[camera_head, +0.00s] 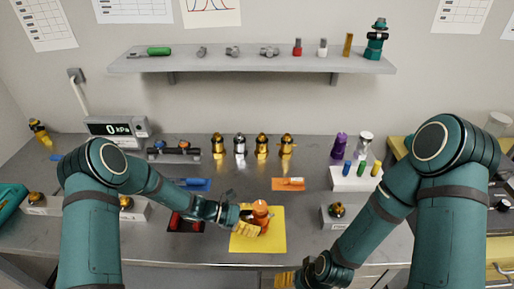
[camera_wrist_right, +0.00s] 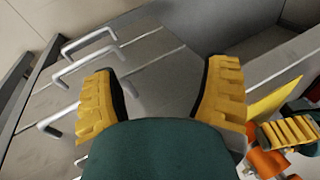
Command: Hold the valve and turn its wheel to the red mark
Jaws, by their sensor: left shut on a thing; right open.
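The orange valve (camera_head: 262,210) stands over the yellow mat (camera_head: 270,245) at the front middle of the bench. My left gripper (camera_head: 248,224), with yellow fingers, is shut on the valve from its left side. Its fingers hide part of the valve body. In the right wrist view, the valve (camera_wrist_right: 265,163) and the left gripper (camera_wrist_right: 290,132) show at the lower right edge. My right gripper (camera_wrist_right: 163,80) is open and empty, pointing at the drawer fronts below the bench. In the head view it shows at the bottom edge. I cannot make out the red mark.
Drawer handles (camera_wrist_right: 90,75) lie beyond my right fingers. Several brass and silver valves (camera_head: 240,146) stand at the back of the bench. A gauge reading 0 kPa (camera_head: 117,129) is at left. A white block (camera_head: 356,180) with coloured pieces is at right.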

